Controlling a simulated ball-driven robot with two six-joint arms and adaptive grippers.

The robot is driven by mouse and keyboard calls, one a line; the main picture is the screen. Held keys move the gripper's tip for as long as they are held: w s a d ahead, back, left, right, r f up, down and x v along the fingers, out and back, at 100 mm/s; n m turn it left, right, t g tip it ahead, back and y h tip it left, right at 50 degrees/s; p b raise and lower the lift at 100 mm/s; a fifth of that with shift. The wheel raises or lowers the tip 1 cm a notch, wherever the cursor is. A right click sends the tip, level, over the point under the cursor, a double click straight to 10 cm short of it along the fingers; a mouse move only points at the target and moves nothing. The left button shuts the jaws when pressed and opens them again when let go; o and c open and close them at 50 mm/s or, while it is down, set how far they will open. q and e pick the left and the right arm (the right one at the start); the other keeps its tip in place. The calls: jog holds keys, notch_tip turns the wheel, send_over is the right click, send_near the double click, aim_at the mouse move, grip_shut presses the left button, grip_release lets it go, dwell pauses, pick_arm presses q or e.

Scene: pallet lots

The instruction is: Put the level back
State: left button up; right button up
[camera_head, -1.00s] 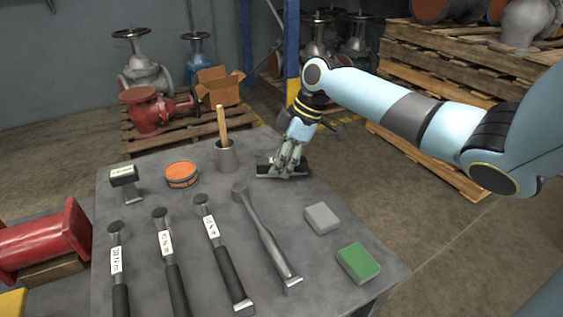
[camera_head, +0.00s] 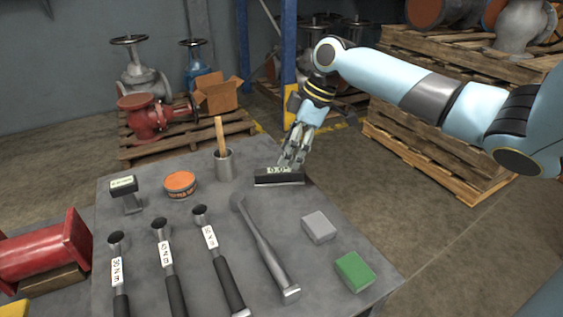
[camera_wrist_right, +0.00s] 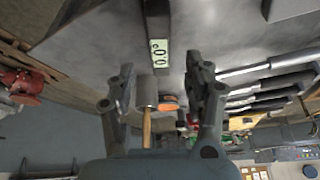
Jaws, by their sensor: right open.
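The level (camera_head: 279,178) is a dark bar with a pale digital display. It lies on the grey table near its far right edge. In the right wrist view the level (camera_wrist_right: 158,22) shows just beyond the fingertips, its display reading about 0.0. My right gripper (camera_head: 291,160) is just behind and above the level in the head view. In the right wrist view its two fingers (camera_wrist_right: 162,80) stand wide apart with nothing between them touching. My left gripper is not in view.
The grey table (camera_head: 215,215) also holds a cup with a wooden handle (camera_head: 224,165), an orange tin (camera_head: 180,184), a small labelled stand (camera_head: 127,193), several labelled hammer-like tools, a long grey tool (camera_head: 264,247), a grey block (camera_head: 319,226) and a green block (camera_head: 354,270).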

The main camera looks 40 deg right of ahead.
jog(key=p+v, duration=0.1)
jog(key=v, duration=0.4)
jog(key=shift+s+d+r, duration=0.1)
jog(key=shift+r, duration=0.2)
jog(key=shift+s, duration=0.1)
